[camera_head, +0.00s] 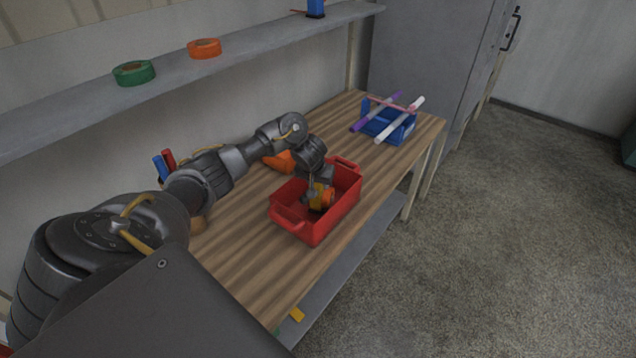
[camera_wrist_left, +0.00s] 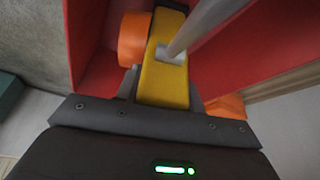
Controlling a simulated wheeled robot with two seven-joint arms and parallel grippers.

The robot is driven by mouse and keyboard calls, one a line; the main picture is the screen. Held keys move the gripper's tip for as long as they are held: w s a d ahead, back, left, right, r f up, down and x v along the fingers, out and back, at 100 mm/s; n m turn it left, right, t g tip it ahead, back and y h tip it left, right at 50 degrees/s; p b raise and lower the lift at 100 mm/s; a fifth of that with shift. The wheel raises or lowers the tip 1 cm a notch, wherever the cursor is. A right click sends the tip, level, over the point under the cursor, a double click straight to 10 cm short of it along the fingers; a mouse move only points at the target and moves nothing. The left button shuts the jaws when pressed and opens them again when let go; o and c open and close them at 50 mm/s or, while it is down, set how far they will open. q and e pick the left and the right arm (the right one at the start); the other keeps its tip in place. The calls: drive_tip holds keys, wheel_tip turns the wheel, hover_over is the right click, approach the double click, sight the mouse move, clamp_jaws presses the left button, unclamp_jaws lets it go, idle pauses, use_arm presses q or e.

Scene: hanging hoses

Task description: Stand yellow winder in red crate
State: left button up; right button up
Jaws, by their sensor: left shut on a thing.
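The red crate (camera_head: 335,223) stands on the wooden table, and its red walls also fill much of the left wrist view (camera_wrist_left: 240,50). My left gripper (camera_head: 319,188) reaches down into the crate from above and is shut on the yellow winder (camera_head: 312,194). In the left wrist view the winder (camera_wrist_left: 163,82) sits between the fingers, with a grey rod (camera_wrist_left: 190,35) and an orange part (camera_wrist_left: 133,38) at it. My gripper hides part of the winder. I cannot tell whether its lower end touches the crate floor. My right gripper is not in view.
A blue bin (camera_head: 388,126) with purple, white and pink rods across it stands at the table's far end. An orange object (camera_head: 279,162) lies behind the crate, partly behind my arm. Green (camera_head: 134,73) and orange (camera_head: 204,48) rolls lie on the shelf. Table front is clear.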

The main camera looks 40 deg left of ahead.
use_arm(q)
drive_tip(key=shift+f, duration=0.5)
idle(0.5)
drive_tip(key=o, duration=1.2)
drive_tip(key=p+v, duration=0.5)
drive_tip(key=v, duration=0.5)
drive_tip(key=shift+w+a+r, duration=0.1)
drive_tip(key=shift+r, duration=0.1)
drive_tip(key=shift+s+r+p, duration=0.25)
drive_tip(key=shift+p, duration=0.15)
